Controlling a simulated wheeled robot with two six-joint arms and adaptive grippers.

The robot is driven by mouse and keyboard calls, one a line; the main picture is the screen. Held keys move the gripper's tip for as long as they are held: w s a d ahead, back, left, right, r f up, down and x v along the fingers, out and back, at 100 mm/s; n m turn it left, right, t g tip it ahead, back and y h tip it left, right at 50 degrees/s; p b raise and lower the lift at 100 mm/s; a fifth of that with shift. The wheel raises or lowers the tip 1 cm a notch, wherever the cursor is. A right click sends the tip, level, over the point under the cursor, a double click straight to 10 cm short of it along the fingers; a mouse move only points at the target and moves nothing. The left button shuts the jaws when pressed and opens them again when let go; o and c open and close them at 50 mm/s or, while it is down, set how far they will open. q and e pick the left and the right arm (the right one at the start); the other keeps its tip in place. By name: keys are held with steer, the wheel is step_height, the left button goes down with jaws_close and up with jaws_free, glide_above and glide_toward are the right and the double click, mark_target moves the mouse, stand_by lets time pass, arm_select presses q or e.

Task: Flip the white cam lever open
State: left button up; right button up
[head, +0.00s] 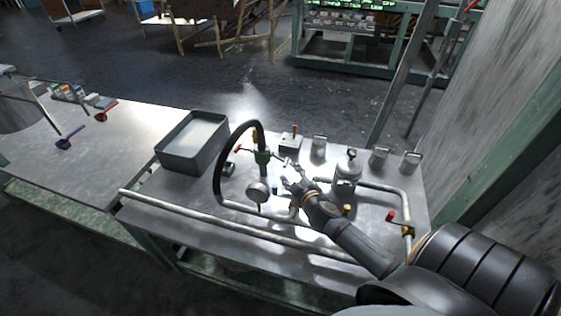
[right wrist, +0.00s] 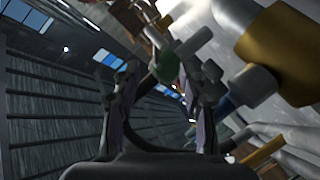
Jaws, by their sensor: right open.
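My right gripper (head: 291,179) reaches over the middle of the metal bench, close to the green valve fitting (head: 263,157) on the tubing. Its two fingers stand apart in the right wrist view (right wrist: 168,78), with nothing clearly held between them. Beyond the fingertips there is a dark green piece (right wrist: 166,67) and a pale grey bar-shaped part (right wrist: 194,41). In the head view a small pale part (head: 284,161) lies just past the fingertips. I cannot tell for sure whether either pale part is the white cam lever. My left gripper is not in view.
A black hose (head: 218,170) arches left of the gripper, above a round gauge (head: 257,192). A grey tray (head: 191,145) stands further left. A metal vessel (head: 347,171) and a pipe with a red-handled valve (head: 391,215) are at right. A long pipe (head: 220,224) runs along the front.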

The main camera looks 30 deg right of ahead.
mark_target(285, 166)
steer(key=x, duration=0.5)
steer(key=shift+w+d, duration=0.1)
steer(key=shift+w, duration=0.2)
steer(key=x, duration=0.3)
steer(key=shift+w+f, duration=0.15)
steer(key=shift+w, duration=0.15)
steer(key=shift+w+d+f, duration=0.1)
steer(key=shift+w+f, duration=0.05)
steer(key=shift+w, duration=0.1)
steer(key=shift+c, duration=1)
jaws_close()
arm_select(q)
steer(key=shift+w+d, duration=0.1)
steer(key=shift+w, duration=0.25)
